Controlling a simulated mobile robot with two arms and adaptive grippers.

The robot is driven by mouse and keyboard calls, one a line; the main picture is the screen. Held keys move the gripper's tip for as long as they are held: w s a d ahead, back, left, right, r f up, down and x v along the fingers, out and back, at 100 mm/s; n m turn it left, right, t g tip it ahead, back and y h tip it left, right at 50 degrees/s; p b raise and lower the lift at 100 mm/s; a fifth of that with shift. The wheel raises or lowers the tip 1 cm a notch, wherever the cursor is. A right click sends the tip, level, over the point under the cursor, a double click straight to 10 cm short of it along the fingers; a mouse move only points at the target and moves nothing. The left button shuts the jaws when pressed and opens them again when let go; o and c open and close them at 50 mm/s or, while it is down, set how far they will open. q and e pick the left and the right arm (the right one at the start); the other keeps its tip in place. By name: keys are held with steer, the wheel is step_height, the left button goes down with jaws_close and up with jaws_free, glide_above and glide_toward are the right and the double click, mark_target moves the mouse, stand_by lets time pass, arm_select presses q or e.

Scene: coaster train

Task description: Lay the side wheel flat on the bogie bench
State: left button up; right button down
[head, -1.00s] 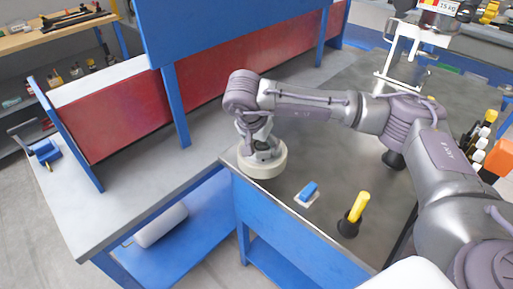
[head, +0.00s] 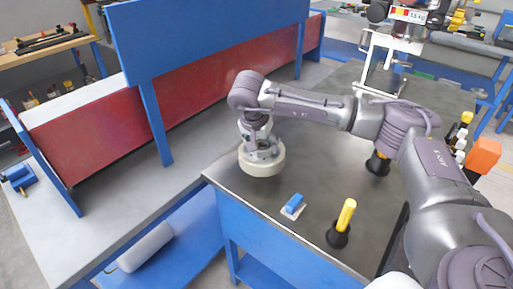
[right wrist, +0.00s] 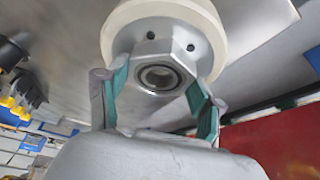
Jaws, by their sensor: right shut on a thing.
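The side wheel (head: 262,166) is a cream ring with a grey metal hub, at the left end of the dark grey bench top in the head view. My right gripper (head: 262,150) points down and is shut on the wheel's hub. In the right wrist view the gripper's green-padded fingers (right wrist: 160,95) stand on either side of the hub, and the cream rim (right wrist: 205,20) shows beyond it. The wheel looks about level. I cannot tell whether its underside touches the bench. The bogie bench appears to be the dark-topped bench (head: 310,165). My left gripper is not in view.
A blue block on a white pad (head: 293,206) and a yellow-handled tool in a black holder (head: 342,222) stand near the bench's front edge. A red panel (head: 100,150) on a lighter bench is to the left. Bottles and an orange item (head: 484,156) are at right.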

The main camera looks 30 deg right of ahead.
steer(key=shift+w+d+r, duration=0.1)
steer(key=shift+w+d, duration=0.3)
steer(key=shift+d, duration=0.5)
steer(key=shift+w+d+r, duration=0.1)
steer(key=shift+w+d, duration=0.3)
steer(key=shift+d, duration=0.55)
steer(key=shift+w+d, duration=0.4)
steer(key=shift+d, duration=0.5)
steer(key=shift+w+d+f+b, duration=0.1)
steer(key=shift+d+f+b, duration=0.1)
steer(key=shift+b, duration=0.1)
steer(key=shift+f+b, duration=0.85)
steer(key=shift+f, duration=0.75)
steer(key=shift+a+f, duration=0.1)
steer(key=shift+f, duration=0.4)
steer(key=shift+c, duration=2.4)
jaws_free()
steer(key=o, duration=0.4)
steer(key=shift+s, duration=0.25)
steer(key=shift+s+f+b, duration=0.1)
steer(key=shift+f+b, duration=0.2)
steer(key=shift+f, duration=0.1)
steer(key=shift+a+r, duration=0.15)
steer(key=shift+r, duration=0.35)
steer(key=v, duration=1.1)
steer(key=shift+s+r, duration=0.1)
steer(key=shift+r, duration=0.15)
